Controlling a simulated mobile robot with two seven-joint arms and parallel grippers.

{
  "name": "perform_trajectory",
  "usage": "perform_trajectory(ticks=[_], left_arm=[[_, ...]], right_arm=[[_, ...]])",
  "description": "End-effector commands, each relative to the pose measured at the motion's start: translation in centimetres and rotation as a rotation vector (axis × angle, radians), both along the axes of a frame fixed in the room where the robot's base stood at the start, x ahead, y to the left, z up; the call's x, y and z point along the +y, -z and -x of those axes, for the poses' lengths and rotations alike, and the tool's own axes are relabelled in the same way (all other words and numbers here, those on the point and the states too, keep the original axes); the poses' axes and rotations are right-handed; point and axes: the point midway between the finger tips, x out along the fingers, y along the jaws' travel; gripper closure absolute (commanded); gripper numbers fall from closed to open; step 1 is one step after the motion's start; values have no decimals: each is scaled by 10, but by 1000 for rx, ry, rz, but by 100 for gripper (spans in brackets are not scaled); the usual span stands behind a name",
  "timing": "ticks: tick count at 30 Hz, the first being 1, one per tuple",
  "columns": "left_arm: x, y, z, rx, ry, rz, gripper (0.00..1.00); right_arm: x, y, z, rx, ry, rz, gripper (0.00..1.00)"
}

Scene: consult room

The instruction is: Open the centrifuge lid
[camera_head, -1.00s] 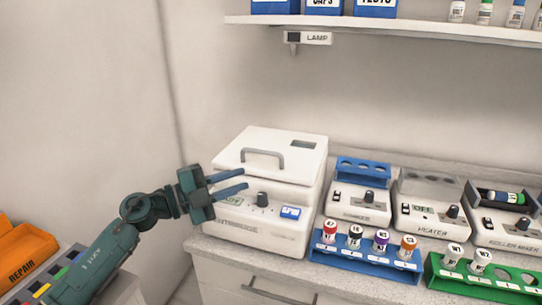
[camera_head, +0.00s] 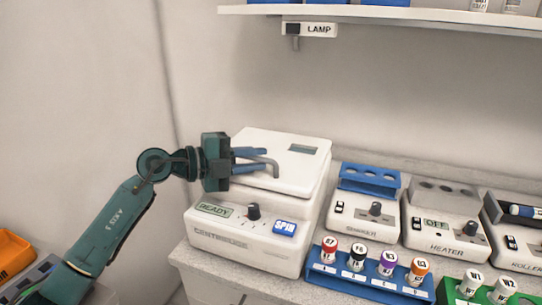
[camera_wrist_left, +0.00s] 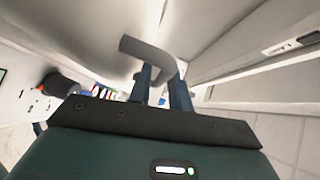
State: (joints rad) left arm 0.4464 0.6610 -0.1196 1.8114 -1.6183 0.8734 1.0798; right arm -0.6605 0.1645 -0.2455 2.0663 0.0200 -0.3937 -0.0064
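The white centrifuge (camera_head: 250,240) stands on the counter, its front panel showing READY, a black knob and a blue SPIN button. Its lid (camera_head: 305,165) is down, with a grey bar handle (camera_head: 273,167) on it. My left gripper (camera_head: 268,160) is at the handle, its two blue fingers apart, one above the other, and hiding the handle's left part. In the left wrist view the bent handle (camera_wrist_left: 145,50) lies at the tips of the fingers (camera_wrist_left: 163,80); I cannot tell whether they touch it. My right gripper is not in view.
Right of the centrifuge stand a shaker (camera_head: 362,218), a heater (camera_head: 445,230) and a roller mixer. A blue rack (camera_head: 350,283) with several capped tubes stands in front, with a green rack (camera_head: 450,295) beside it. A shelf (camera_head: 400,17) and a lamp switch (camera_head: 310,29) are above.

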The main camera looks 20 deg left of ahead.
Motion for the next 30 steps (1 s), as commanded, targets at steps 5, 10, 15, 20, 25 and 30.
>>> perform_trajectory(ticks=[5,10,15,20,25,30], left_arm=[[-5,2,1,-1,-2,0,80],[-5,2,1,1,-3,0,80],[-5,2,1,0,-3,-1,86],[-5,2,1,0,-3,-1,99],[-5,2,1,0,-3,-1,100],[-5,2,1,0,-3,-1,100]], right_arm=[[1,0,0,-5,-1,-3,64],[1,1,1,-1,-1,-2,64],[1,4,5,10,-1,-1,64],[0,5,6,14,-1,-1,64],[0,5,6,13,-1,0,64],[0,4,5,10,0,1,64]])
